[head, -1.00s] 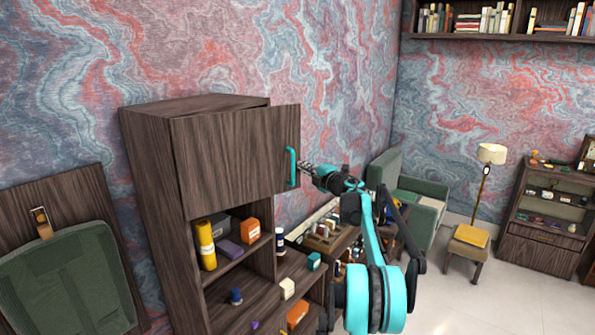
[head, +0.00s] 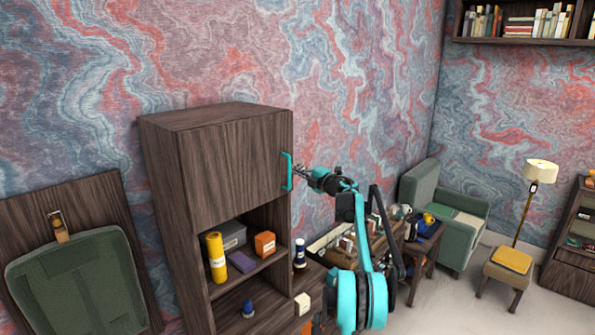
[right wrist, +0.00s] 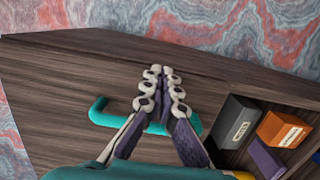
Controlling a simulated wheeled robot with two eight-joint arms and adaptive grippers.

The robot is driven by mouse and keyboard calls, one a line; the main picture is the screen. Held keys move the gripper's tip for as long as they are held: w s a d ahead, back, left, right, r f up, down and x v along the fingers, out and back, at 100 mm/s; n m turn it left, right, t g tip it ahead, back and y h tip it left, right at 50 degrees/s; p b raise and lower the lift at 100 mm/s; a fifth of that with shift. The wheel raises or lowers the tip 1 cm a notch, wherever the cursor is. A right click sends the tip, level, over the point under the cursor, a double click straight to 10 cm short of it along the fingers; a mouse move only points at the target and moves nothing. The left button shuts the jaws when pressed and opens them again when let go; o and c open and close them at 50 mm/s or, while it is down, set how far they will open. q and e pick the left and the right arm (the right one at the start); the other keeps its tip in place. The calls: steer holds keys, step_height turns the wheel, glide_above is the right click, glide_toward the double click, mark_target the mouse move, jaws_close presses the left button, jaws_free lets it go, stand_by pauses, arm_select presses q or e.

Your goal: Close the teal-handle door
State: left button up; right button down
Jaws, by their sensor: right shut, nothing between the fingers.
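The dark wooden cabinet door (head: 235,172) carries a teal handle (head: 286,171) near its right edge. The door lies flush with the cabinet front, with no gap that I can see. My right gripper (head: 304,172) is shut and empty, just right of the handle in the head view. In the right wrist view, the shut fingers (right wrist: 162,78) lie over the teal handle (right wrist: 103,112) and hide its middle; I cannot tell whether they touch it. My left gripper is not in view.
Below the door, an open shelf holds a yellow cylinder (head: 216,257), an orange box (head: 265,244) and a purple box (head: 242,261). A green backpack (head: 82,280) hangs at the left. A green armchair (head: 440,205) and a lamp (head: 541,171) stand at the right.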

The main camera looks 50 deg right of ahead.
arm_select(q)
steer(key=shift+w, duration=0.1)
arm_select(e)
steer(key=shift+a, duration=0.1)
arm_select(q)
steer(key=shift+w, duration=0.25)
arm_select(e)
steer(key=s+a, duration=0.1)
steer(key=s, duration=1)
steer(key=shift+s, duration=0.4)
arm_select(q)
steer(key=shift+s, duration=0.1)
arm_select(e)
steer(key=shift+s+a, duration=0.1)
steer(key=shift+a, duration=0.05)
